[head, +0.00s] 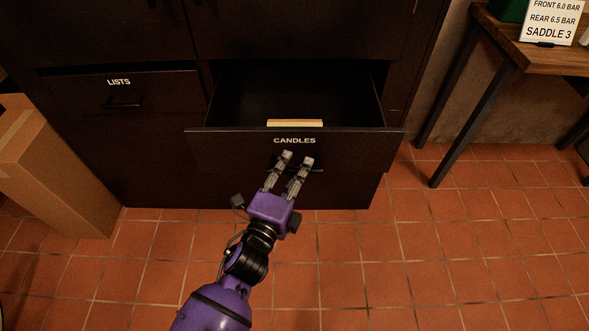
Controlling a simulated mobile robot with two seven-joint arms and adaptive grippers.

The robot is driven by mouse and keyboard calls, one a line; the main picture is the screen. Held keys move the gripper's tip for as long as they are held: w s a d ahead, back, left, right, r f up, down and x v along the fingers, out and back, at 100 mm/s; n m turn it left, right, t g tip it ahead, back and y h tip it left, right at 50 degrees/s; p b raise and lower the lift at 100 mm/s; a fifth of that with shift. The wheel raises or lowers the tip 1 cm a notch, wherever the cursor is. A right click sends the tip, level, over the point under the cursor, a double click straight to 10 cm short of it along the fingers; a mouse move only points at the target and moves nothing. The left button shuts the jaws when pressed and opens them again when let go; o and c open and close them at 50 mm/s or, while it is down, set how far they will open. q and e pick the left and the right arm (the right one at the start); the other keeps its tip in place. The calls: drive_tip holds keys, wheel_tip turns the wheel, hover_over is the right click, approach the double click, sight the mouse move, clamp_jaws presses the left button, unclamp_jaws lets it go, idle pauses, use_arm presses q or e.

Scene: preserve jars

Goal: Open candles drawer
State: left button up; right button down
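The drawer labelled CANDLES (350,146) stands pulled out from the dark cabinet. Its inside shows from above, with a pale wooden-looking block (295,123) near its front. A dark handle sits on the drawer front below the label, partly hidden by my gripper. My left gripper (297,160) is at this handle, its two grey fingers pointing at the drawer front with a gap between them. Whether the fingers touch the handle is hard to tell. My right gripper is not in the head view.
The LISTS drawer (150,95) is to the left in the same cabinet. A cardboard box (60,170) stands on the floor at the left. A wooden table (520,50) with a sign (551,22) is at the right. The tiled floor in front is clear.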

use_arm(q)
drive_tip(key=v, duration=1.2)
idle(0.4)
